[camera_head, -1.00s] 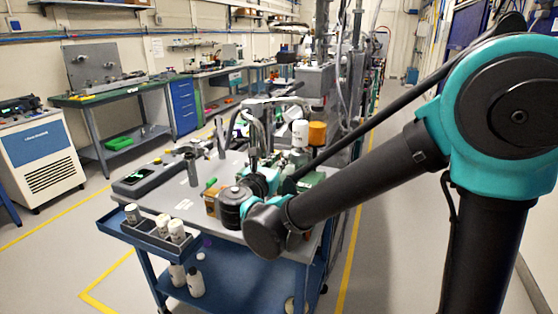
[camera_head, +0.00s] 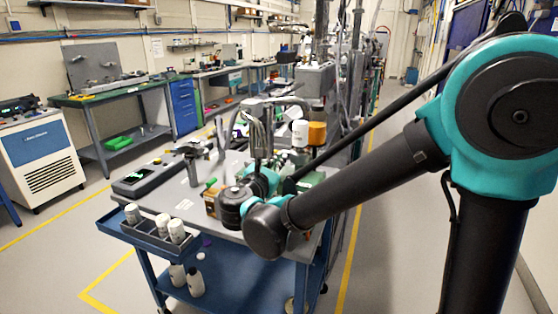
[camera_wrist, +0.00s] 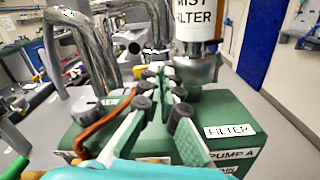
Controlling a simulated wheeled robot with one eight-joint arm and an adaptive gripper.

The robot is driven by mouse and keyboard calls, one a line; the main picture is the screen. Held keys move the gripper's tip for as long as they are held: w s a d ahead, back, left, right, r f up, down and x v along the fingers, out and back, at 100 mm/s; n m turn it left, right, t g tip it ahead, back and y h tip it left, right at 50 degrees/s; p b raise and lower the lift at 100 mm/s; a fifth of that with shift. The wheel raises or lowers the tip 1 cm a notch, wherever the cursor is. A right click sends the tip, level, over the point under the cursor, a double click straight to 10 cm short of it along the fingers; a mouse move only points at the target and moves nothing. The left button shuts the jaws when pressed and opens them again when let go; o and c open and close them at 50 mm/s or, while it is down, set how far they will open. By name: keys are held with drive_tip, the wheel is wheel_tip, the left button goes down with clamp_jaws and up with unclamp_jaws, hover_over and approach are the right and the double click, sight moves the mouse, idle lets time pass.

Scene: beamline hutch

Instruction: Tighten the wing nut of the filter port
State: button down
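The green pump body (camera_wrist: 95,140) fills the lower part of the wrist view and carries a FILTER label (camera_wrist: 230,131) and a PUMP A label. A white mist filter canister (camera_wrist: 197,20) stands upright at its top right on a metal collar (camera_wrist: 198,68). My gripper (camera_wrist: 162,72) reaches over the pump with both fingers pointing away, beside the collar. A gap shows between the fingers. Small grey parts lie at the fingertips, but I cannot make out the wing nut or whether the fingers touch it. In the head view my wrist hides most of the pump; the canister (camera_head: 300,133) shows behind.
Bent metal pipes (camera_wrist: 95,45) rise close to the left of my gripper. A copper-coloured handle (camera_wrist: 100,125) lies beside the left finger. The trolley (camera_head: 165,200) has a front tray (camera_head: 120,231) with white bottles. Floor to the right is clear.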

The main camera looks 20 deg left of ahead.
drive_tip(key=m, duration=0.5)
drive_tip(key=shift+m, duration=0.3)
drive_tip(key=m, duration=0.5)
drive_tip(key=shift+d+f, duration=0.1)
drive_tip(key=m, duration=0.5)
drive_tip(key=shift+f+m, duration=0.1)
drive_tip(key=shift+m, duration=0.3)
drive_tip(key=m, duration=0.4)
drive_tip(key=shift+f+m, duration=0.1)
drive_tip(key=shift+m, duration=0.6)
drive_tip(key=c, duration=2)
unclamp_jaws()
drive_tip(key=shift+c, duration=0.2)
drive_tip(key=shift+s, duration=0.1)
